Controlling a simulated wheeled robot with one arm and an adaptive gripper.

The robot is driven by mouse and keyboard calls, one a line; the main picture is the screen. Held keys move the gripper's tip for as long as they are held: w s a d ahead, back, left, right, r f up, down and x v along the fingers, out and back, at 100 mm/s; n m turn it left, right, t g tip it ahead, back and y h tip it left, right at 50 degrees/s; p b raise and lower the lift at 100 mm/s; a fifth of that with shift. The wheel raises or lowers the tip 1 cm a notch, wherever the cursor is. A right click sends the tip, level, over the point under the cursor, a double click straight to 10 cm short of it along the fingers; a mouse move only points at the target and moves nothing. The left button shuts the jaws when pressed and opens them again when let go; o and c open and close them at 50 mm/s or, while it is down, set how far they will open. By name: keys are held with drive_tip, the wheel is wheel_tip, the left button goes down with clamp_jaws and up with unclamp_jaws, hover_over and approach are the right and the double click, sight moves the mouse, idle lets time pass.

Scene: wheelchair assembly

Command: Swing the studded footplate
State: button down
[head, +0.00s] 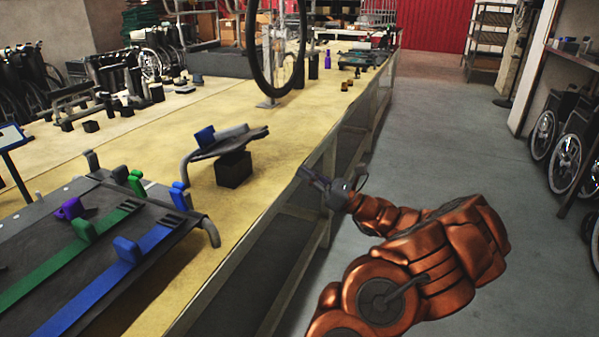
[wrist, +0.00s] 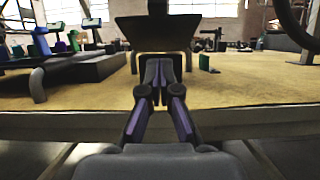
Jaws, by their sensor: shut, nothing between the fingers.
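A dark flat plate (head: 228,143), which I take to be the footplate, rests over a black block (head: 234,170) on the yellow bench. A blue piece and a grey roll lie on top of it, and a bent grey tube curves down at its left. I cannot make out studs. In the wrist view the plate (wrist: 135,34) is straight ahead, tilted. My gripper (head: 306,174) is just off the bench's edge, to the right of the plate and apart from it. Its purple-sided fingers (wrist: 161,76) are closed together and empty, and hide most of the block.
The yellow bench (head: 130,165) has a dark panel with green and blue straps (head: 135,250) at front left. A wheel (head: 252,50) stands on the bench farther back. The grey floor aisle (head: 430,130) is free at the right, with wheelchairs (head: 560,130) along its far side.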

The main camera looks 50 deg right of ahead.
drive_tip(key=b+x, duration=0.1)
drive_tip(key=x, duration=0.6)
drive_tip(key=shift+w+a, duration=0.2)
drive_tip(key=shift+w, duration=0.05)
drive_tip(key=shift+w+a+r+b, duration=0.15)
drive_tip(key=shift+w+r, duration=0.25)
drive_tip(key=shift+r, duration=0.55)
drive_tip(key=shift+w+r+b, duration=0.2)
drive_tip(key=shift+w+r, duration=0.2)
drive_tip(key=shift+r, duration=0.55)
drive_tip(key=shift+r, duration=0.1)
